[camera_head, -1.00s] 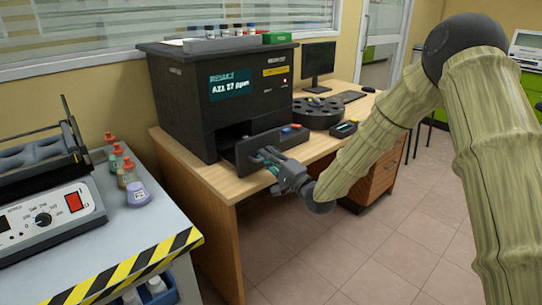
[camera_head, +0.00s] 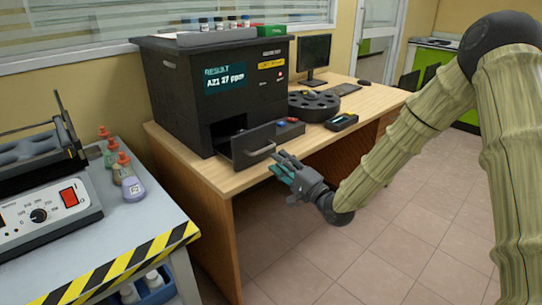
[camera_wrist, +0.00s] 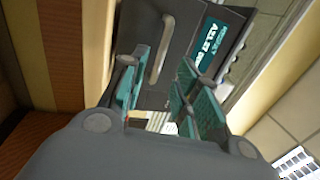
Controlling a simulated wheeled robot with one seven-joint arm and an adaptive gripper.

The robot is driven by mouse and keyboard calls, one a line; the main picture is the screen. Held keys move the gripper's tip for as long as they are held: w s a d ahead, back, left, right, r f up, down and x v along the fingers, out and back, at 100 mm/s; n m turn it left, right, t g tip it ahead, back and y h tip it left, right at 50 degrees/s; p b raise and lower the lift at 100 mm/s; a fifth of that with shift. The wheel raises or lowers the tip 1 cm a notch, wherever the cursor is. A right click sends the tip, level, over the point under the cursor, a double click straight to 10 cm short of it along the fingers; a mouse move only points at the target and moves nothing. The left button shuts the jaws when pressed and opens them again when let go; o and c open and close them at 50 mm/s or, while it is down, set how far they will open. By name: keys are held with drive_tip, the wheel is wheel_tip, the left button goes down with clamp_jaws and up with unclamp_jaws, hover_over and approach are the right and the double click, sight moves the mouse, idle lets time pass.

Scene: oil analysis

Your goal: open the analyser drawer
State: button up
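The black analyser (camera_head: 185,85) stands on the wooden desk, its screen reading "RESULT AZ1 27 ppm". Its drawer (camera_head: 240,146) is pulled out at the lower front, with a grey bar handle (camera_head: 260,150) on its face. My gripper (camera_head: 283,170) is in front of and to the right of the drawer, apart from the handle. In the wrist view the teal-padded fingers (camera_wrist: 160,95) are spread with nothing between them, and the handle (camera_wrist: 160,50) shows beyond them. The drawer's inside is mostly hidden.
A black round carousel (camera_head: 313,106) and a small device (camera_head: 341,122) sit on the desk (camera_head: 215,180) to the right. A monitor (camera_head: 314,55) stands behind. A side bench with a shaker (camera_head: 45,200) and flasks (camera_head: 122,165) is at left. The floor ahead is clear.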

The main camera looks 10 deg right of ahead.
drive_tip(key=shift+v, duration=2)
drive_tip(key=s+f+n+g+h, duration=0.25)
drive_tip(key=s+f, duration=0.35)
drive_tip(key=f, duration=0.5)
drive_tip(key=s+f+n+g+h, duration=0.1)
drive_tip(key=s+f+g+h, duration=0.15)
drive_tip(key=s+f, duration=0.55)
drive_tip(key=s+f+n+g+h, duration=0.25)
drive_tip(key=s+f, duration=0.25)
drive_tip(key=f, duration=0.8)
drive_tip(key=s+d+f+n+g+h, duration=0.1)
drive_tip(key=s+d+f+g, duration=0.1)
drive_tip(key=s+f+g, duration=0.55)
drive_tip(key=s+d+f+n+g+h, duration=0.1)
drive_tip(key=s+d+f+n, duration=0.1)
drive_tip(key=s, duration=0.8)
drive_tip(key=s+d+f+n+g+h, duration=0.1)
drive_tip(key=s+d+n+h, duration=0.1)
drive_tip(key=s, duration=0.9)
wheel_tip(320, 180, up, 20)
drive_tip(key=p, duration=2)
drive_tip(key=shift+w+a+p, duration=0.3)
drive_tip(key=shift+w+p, duration=0.05)
drive_tip(key=shift+p, duration=0.05)
